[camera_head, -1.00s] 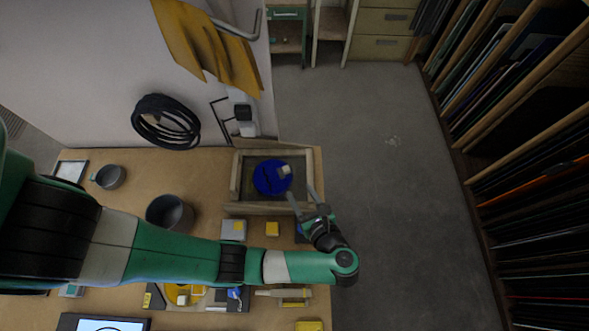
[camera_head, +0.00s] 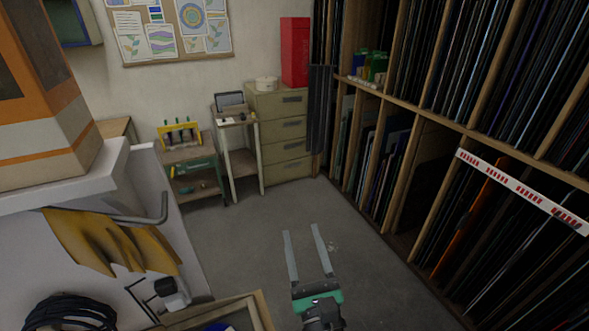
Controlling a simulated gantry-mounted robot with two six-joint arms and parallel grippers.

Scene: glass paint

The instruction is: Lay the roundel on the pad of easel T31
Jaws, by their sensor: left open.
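My left gripper (camera_head: 302,231) is open and empty. Its two long grey fingers point up the picture, seen against the grey floor to the right of the wooden tray. Only a blue sliver (camera_head: 217,327) shows inside the tray at the bottom edge; it is part of the blue disc, which may be the roundel. The rest of it is cut off by the frame. I cannot make out easel T31 or its pad here. My right gripper is not in view.
The wooden tray (camera_head: 262,311) is at the bottom edge. A rack (camera_head: 440,135) of upright sheets lines the right side. A beige drawer cabinet (camera_head: 284,140) and a green cart (camera_head: 193,177) stand at the back. The floor (camera_head: 245,235) between is clear. A coiled black cable (camera_head: 68,312) hangs lower left.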

